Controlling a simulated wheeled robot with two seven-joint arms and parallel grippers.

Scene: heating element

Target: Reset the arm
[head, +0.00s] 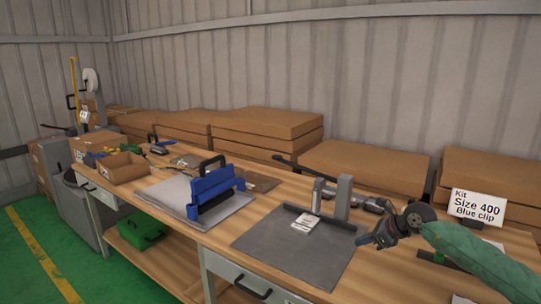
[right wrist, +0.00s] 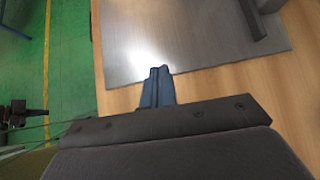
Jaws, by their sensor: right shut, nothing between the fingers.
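My right arm comes in from the right edge of the head view, in a green sleeve. Its gripper (head: 368,239) hangs above the workbench (head: 210,238), just right of the dark grey mat (head: 290,250). In the right wrist view the blue fingers (right wrist: 158,86) are pressed together with nothing between them. They point toward the edge of the grey mat (right wrist: 200,45). My left gripper is not in view.
A press-like fixture (head: 343,198) with a small white packet (head: 307,222) stands on the mat, close to my right gripper. A blue clamping tool (head: 215,190) is further left. A kit sign (head: 478,205) and cardboard boxes (head: 365,168) line the back.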

